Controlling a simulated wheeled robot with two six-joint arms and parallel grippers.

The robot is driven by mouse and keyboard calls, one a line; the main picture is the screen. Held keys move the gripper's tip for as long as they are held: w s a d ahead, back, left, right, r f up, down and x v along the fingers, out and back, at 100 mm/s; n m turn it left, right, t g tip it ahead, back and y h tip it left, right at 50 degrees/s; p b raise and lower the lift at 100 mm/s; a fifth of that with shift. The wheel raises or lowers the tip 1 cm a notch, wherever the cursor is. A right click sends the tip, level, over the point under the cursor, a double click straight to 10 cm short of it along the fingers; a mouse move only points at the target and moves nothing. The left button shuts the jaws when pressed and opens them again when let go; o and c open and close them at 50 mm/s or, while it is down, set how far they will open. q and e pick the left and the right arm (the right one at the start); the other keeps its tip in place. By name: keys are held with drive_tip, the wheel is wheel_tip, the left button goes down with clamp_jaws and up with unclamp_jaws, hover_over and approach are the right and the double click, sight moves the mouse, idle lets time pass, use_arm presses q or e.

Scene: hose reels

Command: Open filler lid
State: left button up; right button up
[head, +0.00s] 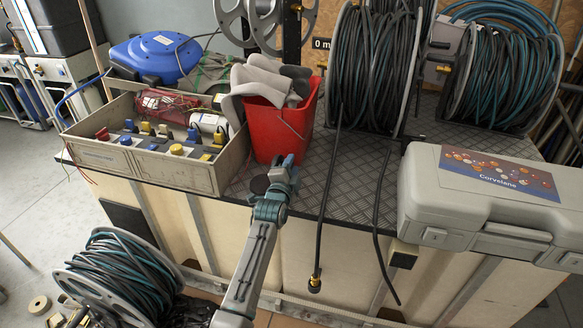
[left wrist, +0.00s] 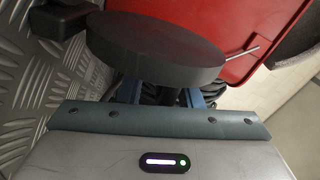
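The tips are hidden there, so contact with the lid cannot be told. My right gripper is not in view.
The red bucket (head: 279,127) with grey cloths stands close behind the gripper. A socket box (head: 117,167) is at left. Hose reels (head: 372,70) stand behind; loose black hoses hang over the front edge. A grey case (head: 418,190) is at right.

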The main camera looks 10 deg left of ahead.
use_arm(q)
drive_tip(key=s, duration=1)
drive_tip(key=shift+s+a, duration=0.2)
drive_tip(key=shift+s, duration=0.2)
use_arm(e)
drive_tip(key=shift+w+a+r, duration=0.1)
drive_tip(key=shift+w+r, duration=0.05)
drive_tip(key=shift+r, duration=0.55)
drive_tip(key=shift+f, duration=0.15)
